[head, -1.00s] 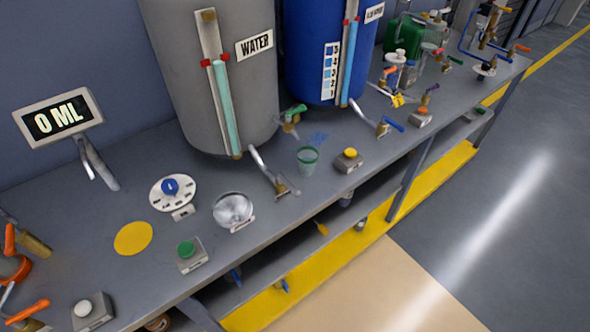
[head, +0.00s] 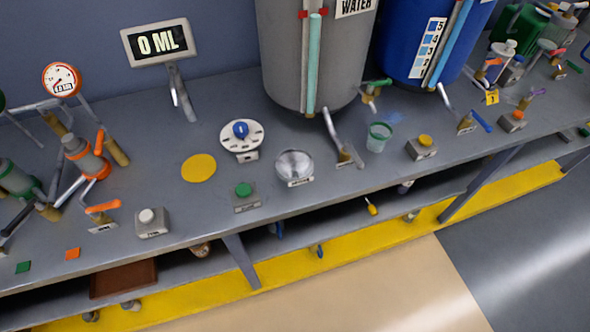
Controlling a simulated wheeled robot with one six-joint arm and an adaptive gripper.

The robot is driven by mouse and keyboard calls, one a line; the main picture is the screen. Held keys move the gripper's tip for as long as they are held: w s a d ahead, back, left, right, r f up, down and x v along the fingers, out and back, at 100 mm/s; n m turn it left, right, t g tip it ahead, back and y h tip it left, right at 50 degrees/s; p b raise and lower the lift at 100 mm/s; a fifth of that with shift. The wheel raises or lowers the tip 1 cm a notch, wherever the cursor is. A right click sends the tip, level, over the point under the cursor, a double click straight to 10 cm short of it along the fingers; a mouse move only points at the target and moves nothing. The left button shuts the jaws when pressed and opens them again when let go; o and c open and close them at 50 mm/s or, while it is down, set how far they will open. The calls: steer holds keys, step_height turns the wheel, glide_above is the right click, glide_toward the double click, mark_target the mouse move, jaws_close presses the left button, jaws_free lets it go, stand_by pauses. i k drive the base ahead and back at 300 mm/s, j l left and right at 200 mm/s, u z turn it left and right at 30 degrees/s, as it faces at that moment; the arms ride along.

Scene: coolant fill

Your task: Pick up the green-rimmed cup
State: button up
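The green-rimmed cup (head: 378,137) is a small clear cup with a green rim. It stands upright on the grey bench (head: 330,205), in front of and between the grey and blue tanks. A metal lever on a stand (head: 343,143) is just to its left, and a box with a yellow button (head: 422,146) is to its right. My gripper is not in view, and nothing is holding the cup.
The grey WATER tank (head: 290,60) and the blue tank (head: 405,40) stand behind the cup. A silver bowl (head: 294,166), green-button box (head: 244,197) and white dial (head: 242,142) lie to the left. Open floor (head: 390,285) lies in front of the bench.

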mark_target(380, 133)
steer(key=i+l, duration=0.1)
steer(key=l, duration=1.1)
steer(key=i+l, duration=0.15)
steer(key=l, duration=0.45)
steer(key=u, duration=0.05)
